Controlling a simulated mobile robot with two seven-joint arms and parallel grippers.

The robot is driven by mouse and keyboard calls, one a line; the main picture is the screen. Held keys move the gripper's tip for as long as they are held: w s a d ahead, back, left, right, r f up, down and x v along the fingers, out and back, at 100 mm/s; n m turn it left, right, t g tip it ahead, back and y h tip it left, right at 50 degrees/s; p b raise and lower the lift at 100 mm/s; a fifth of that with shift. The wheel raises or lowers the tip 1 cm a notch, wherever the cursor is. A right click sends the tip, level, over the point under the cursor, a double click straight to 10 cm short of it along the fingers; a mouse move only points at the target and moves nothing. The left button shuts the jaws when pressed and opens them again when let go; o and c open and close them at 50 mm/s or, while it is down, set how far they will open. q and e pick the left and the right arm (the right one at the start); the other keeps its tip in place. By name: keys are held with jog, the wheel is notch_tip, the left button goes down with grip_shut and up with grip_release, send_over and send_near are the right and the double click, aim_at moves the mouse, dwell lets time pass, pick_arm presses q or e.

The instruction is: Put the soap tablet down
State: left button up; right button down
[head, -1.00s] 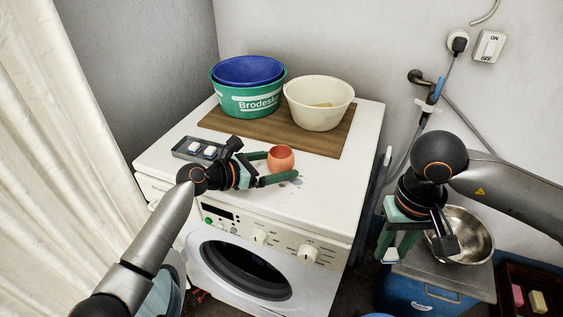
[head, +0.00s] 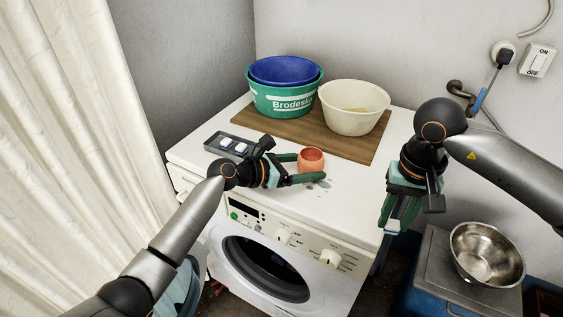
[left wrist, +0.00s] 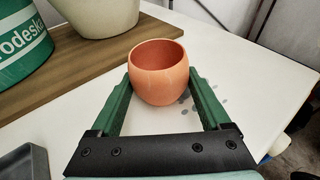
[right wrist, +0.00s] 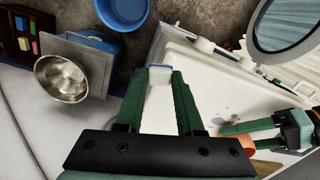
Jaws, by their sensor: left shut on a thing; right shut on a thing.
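My right gripper (head: 392,226) points down, in front of the right edge of the washing machine (head: 355,190) in the head view. It is shut on the soap tablet, a small white block with a blue edge (right wrist: 160,72) between its fingertips. Little of the tablet (head: 392,229) shows in the head view. My left gripper (head: 310,165) is shut on an orange round cup (left wrist: 159,75) over the machine's white top. The cup is upright and open at the top. I cannot tell whether it touches the surface.
A grey tray (head: 213,143) with two white tablets lies at the machine top's left. A green basin (head: 283,98), a blue one inside it and a cream bowl (head: 354,115) stand on a wooden board (head: 335,140). A steel bowl (head: 487,255) sits lower right.

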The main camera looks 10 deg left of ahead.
aim_at(340, 195)
jog(key=w+a+r+m, duration=0.3)
jog(key=w+a+r, duration=0.4)
jog(key=w+a, duration=0.3)
jog(key=f, duration=0.6)
jog(key=w+d+f, duration=0.1)
jog(key=f, duration=0.3)
jog(key=shift+f, duration=0.15)
jog(key=c, duration=0.5)
grip_release()
jog(key=shift+c, duration=0.2)
